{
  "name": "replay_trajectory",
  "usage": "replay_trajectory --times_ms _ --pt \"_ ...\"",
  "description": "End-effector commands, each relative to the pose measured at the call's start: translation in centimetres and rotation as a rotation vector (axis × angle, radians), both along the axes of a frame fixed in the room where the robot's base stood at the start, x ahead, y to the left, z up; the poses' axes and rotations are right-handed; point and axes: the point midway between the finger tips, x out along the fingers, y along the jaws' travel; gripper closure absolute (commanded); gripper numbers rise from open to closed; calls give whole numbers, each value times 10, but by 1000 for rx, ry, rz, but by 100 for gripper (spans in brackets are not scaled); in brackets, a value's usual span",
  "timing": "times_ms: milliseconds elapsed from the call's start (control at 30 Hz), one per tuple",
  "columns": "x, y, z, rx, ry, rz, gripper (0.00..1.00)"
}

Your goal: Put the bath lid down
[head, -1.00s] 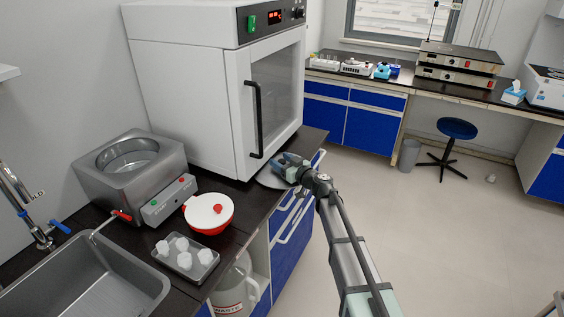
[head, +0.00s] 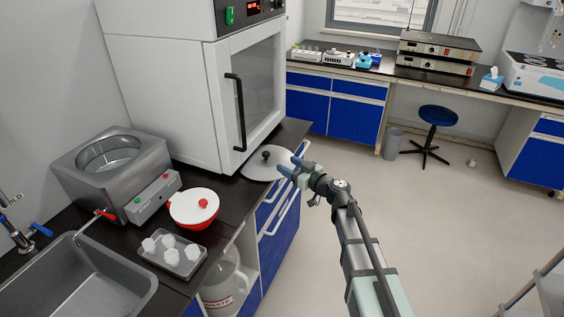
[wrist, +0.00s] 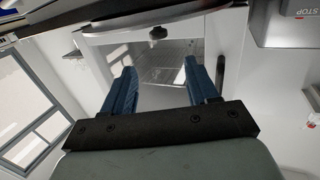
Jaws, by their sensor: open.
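The bath lid (head: 258,168) is a round grey disc with a black knob. It lies flat, knob up, on the dark counter in front of the oven, close to the counter's front edge. My gripper (head: 291,166) is open and empty, just right of the knob and apart from it. Its two blue fingers also show spread in the wrist view (wrist: 160,68). A dark knob is ahead of them there; I cannot tell for sure that it is the lid's. The water bath (head: 90,178) stands at the left with its round basin uncovered.
The white oven (head: 190,90) stands behind the lid, its door shut. A sink (head: 75,290) is at the lower left.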

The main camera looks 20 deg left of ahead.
Motion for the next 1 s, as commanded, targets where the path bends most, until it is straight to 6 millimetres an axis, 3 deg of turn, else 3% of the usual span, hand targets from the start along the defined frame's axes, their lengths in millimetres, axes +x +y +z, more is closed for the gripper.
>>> replay_trajectory --times_ms 400,533,667,767,1000 --pt "-4 -12 -1 -2 3 -1 41" --pt "-9 -22 -23 -31 45 3 41" --pt "-20 -49 -77 -102 155 6 41" --pt "-36 -77 -131 -177 277 5 41" --pt "-90 -152 -249 -362 593 -30 41"
